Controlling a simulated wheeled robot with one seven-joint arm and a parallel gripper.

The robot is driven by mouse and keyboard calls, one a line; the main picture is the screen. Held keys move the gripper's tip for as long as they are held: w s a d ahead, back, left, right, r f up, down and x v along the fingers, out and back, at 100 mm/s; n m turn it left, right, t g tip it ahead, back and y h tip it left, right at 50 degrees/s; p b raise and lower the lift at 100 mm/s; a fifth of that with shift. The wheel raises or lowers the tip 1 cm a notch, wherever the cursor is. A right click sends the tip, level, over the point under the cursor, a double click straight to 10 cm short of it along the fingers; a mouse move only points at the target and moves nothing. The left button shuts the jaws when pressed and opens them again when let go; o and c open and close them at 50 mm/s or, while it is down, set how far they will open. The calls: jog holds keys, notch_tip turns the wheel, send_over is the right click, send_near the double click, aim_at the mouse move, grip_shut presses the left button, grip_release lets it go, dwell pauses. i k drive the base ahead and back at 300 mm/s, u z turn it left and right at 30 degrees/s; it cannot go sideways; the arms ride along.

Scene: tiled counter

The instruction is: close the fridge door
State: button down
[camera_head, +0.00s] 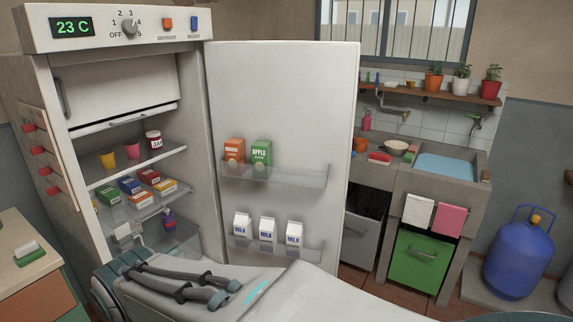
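The fridge (190,100) stands at the left with its main compartment open to view. Its white door (285,100) is swung wide open on the right side, with its inner face and shelves turned toward me. The door's upper shelf (285,178) holds an orange carton and a green apple carton. Its lower shelf (312,254) holds 3 milk cartons. My pale arm, with grey cables, crosses the bottom foreground, in front of the fridge's lower part. I cannot make out my gripper's fingers, nor any contact with the door.
Inside the fridge are cups, a jar (153,141) and several small boxes. A counter with a green sponge (28,251) is at lower left. A sink unit (440,180) stands right of the door, with a blue gas cylinder (517,255) beyond it.

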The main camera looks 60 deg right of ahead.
aim_at(300, 97)
jog(key=u, duration=2.7)
jog(key=k, duration=2.9)
jog(key=z, duration=2.7)
jog(key=i, duration=0.5)
jog(key=u, duration=0.05)
